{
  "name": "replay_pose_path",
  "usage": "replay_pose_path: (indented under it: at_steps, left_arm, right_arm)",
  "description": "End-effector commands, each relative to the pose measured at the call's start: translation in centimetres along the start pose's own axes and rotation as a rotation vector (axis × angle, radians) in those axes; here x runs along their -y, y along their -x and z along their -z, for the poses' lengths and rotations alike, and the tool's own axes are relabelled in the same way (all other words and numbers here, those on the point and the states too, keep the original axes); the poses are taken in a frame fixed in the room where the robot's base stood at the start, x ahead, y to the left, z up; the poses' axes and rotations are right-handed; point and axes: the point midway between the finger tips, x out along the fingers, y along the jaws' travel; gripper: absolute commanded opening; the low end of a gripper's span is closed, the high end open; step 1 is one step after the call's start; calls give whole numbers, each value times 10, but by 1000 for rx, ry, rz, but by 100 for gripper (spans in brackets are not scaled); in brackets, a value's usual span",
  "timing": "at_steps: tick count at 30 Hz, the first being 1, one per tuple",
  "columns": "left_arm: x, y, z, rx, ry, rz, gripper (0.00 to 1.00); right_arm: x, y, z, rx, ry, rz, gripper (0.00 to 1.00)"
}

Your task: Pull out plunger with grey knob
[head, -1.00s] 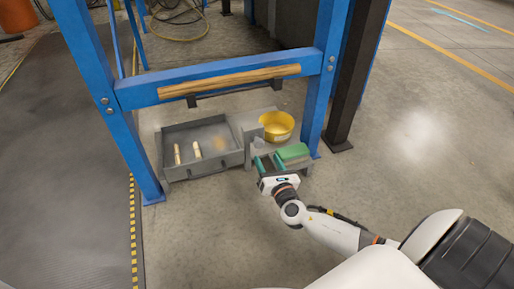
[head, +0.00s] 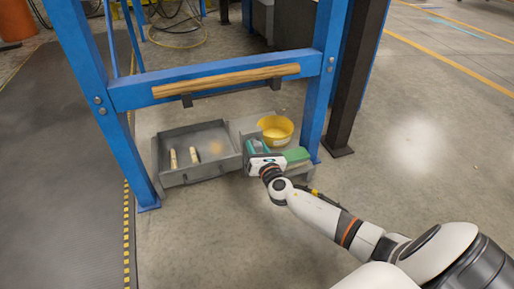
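My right gripper (head: 257,146) reaches in low between the blue posts, at the right end of the grey tray. Its two teal fingers look apart, beside or around a small grey block on the grey stand. The gripper covers most of that block. A plunger with a grey knob cannot be made out; it may be hidden behind the gripper or too small to see. My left gripper is not in view.
The grey tray (head: 164,160) holds two pale turned wood pieces (head: 194,154). A yellow bowl (head: 275,131) stands behind the gripper, and a green block (head: 296,155) lies to its right. A blue frame with a wooden rail (head: 226,80) rises above.

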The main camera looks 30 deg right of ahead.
Motion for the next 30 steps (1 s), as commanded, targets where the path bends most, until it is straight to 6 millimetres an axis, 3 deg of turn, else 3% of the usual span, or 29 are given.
replay_pose_path:
  at_steps: [1, 6, 11, 18, 27, 28, 30]
  left_arm:
    - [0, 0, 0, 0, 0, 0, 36]
    - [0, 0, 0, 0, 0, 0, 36]
    - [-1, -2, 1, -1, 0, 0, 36]
    - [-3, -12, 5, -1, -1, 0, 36]
    - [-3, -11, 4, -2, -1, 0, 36]
    - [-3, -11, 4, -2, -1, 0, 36]
    - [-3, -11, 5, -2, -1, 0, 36]
  right_arm:
    - [0, 0, 0, 0, 0, 0, 27]
    - [0, 0, 0, 0, 0, 0, 0]
    - [0, 4, 0, 1, 0, 0, 0]
    - [0, 33, 0, 2, 1, 1, 0]
    - [1, 36, -1, 2, 0, 2, 0]
    - [1, 36, -2, 2, 0, 2, 36]
    - [1, 36, -1, 2, 0, 2, 48]
